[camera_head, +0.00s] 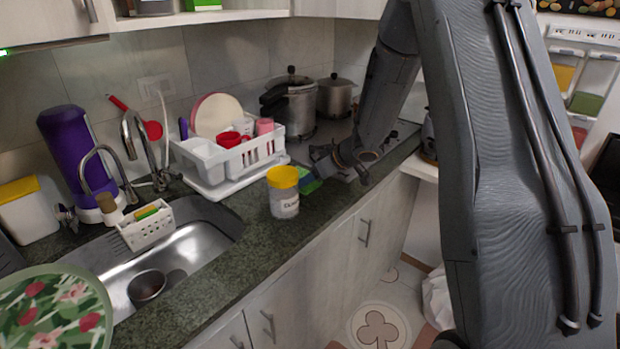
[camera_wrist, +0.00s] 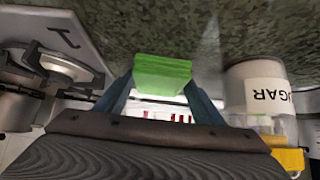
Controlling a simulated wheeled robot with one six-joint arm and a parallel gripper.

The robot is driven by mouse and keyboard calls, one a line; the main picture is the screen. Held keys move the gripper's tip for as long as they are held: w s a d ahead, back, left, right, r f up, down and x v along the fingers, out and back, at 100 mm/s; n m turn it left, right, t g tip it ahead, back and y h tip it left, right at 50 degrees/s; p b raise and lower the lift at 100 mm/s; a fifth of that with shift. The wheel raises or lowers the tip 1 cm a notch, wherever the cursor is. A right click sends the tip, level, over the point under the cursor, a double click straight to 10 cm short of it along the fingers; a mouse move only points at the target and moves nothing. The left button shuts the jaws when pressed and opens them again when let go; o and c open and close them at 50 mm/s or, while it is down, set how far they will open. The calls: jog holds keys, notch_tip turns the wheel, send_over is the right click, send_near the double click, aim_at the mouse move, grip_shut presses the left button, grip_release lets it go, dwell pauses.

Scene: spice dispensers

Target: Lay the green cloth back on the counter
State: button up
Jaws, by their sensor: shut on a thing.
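The green cloth (camera_wrist: 162,75) is a small folded block between the two fingers of my gripper (camera_wrist: 160,88) in the wrist view. My gripper is shut on it. In the head view the cloth (camera_head: 309,185) shows just right of the yellow-lidded sugar jar (camera_head: 284,198), which hides part of it. My gripper (camera_head: 314,168) is low over the dark green counter (camera_head: 262,238), behind and right of the jar. The counter also shows close beyond the cloth in the wrist view (camera_wrist: 150,25). I cannot tell whether the cloth touches it.
The sugar jar (camera_wrist: 262,92) stands close beside my gripper. A white dish rack (camera_head: 216,170) with cups and plates is to the left. The stove with pots (camera_head: 290,105) is behind. The sink (camera_head: 190,250) is at front left. The counter's front strip is clear.

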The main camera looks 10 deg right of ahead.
jog(key=o, duration=1)
jog(key=shift+f, duration=0.1)
jog(key=shift+s+d+r, duration=0.1)
jog(key=shift+r, duration=0.2)
jog(key=s+d+r+m+h, duration=0.45)
jog(key=s+d+r, duration=0.25)
jog(key=s+r, duration=0.3)
jog(key=s+a+f+m+g, duration=0.1)
jog(key=s+a+g, duration=0.1)
jog(key=s, duration=0.6)
jog(key=s+a+f+g, duration=0.2)
jog(key=s, duration=0.6)
jog(key=s+a+f+m+g, duration=0.1)
jog(key=s+a+f+g, duration=0.1)
jog(key=s, duration=0.6)
jog(key=shift+a+f+m+h, duration=0.25)
jog(key=shift+m+h, duration=0.1)
jog(key=shift+h, duration=0.1)
